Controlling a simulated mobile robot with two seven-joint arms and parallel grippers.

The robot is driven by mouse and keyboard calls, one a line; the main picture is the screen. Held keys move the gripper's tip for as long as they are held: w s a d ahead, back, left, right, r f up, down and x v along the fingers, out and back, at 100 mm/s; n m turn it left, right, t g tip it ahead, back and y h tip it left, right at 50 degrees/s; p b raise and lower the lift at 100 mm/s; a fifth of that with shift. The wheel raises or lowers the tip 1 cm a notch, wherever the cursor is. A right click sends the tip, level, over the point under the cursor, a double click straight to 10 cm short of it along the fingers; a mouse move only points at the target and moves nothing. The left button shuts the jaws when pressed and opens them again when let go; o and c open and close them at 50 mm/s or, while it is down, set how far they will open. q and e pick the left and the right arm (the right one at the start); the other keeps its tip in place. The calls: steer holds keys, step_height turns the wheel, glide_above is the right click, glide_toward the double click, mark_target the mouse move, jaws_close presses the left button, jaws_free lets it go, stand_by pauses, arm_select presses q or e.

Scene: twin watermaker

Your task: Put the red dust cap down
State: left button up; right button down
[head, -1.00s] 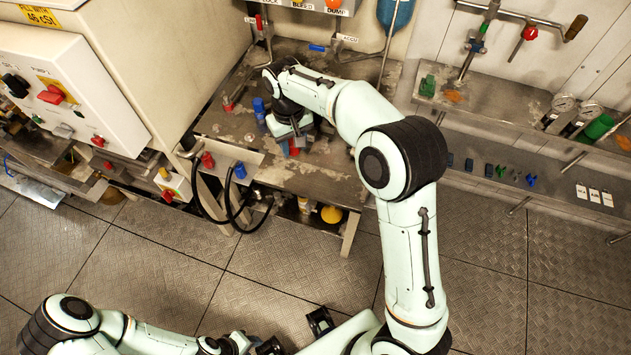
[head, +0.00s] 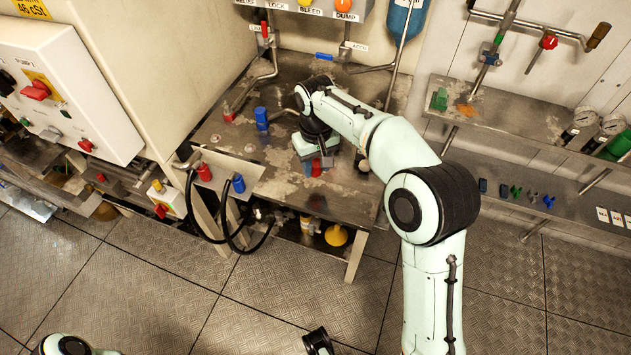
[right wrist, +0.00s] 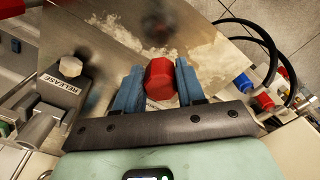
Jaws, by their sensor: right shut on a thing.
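The red dust cap (right wrist: 160,78) sits between the two blue fingers of my right gripper (right wrist: 159,84) in the right wrist view. The fingers press on it from both sides. In the head view the right gripper (head: 318,161) points down over the steel bench (head: 335,205). The cap (head: 316,171) shows partly there, low beneath the gripper and over the bench top. I cannot tell whether it touches the bench.
A blue fitting (head: 262,118) and a red fitting (head: 229,113) stand on the bench left of the gripper. Red and blue hose ends with black hoses (head: 232,225) are at the front left. A shelf (head: 500,113) is at right.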

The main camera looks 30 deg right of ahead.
mark_target(316, 187)
steer(key=shift+f+b, duration=0.5)
steer(key=shift+f, duration=2.5)
steer(key=c, duration=0.7)
jaws_free()
steer(key=shift+f, duration=0.1)
steer(key=shift+o, duration=0.2)
step_height(316, 187, up, 12)
steer(key=p, duration=0.2)
steer(key=shift+r+p, duration=0.2)
steer(key=shift+p, duration=0.2)
